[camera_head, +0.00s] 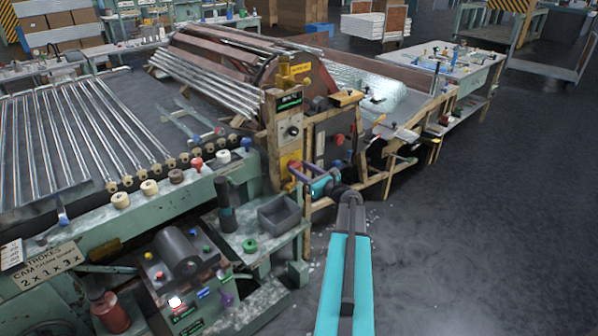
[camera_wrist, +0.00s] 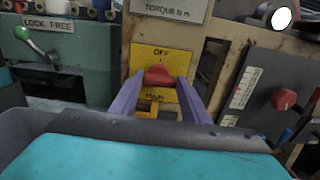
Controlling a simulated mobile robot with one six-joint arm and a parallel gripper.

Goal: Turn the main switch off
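The main switch is a red knob (camera_wrist: 158,76) on a yellow plate (camera_wrist: 176,60) marked OFF above it and MAIN below it. My gripper's two purple fingers (camera_wrist: 160,83) reach to either side of the knob in the wrist view. I see no clear gap between the knob and the fingertips, but cannot tell whether they grip it. The knob's pointing direction is unclear.
A grey panel with another red knob (camera_wrist: 284,99) is right of the switch in the wrist view. A green lever (camera_wrist: 36,45) labelled LOCK FREE is at the left. In the head view a grey bin (camera_head: 280,214) stands below my gripper. Open floor (camera_head: 480,220) lies to the right.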

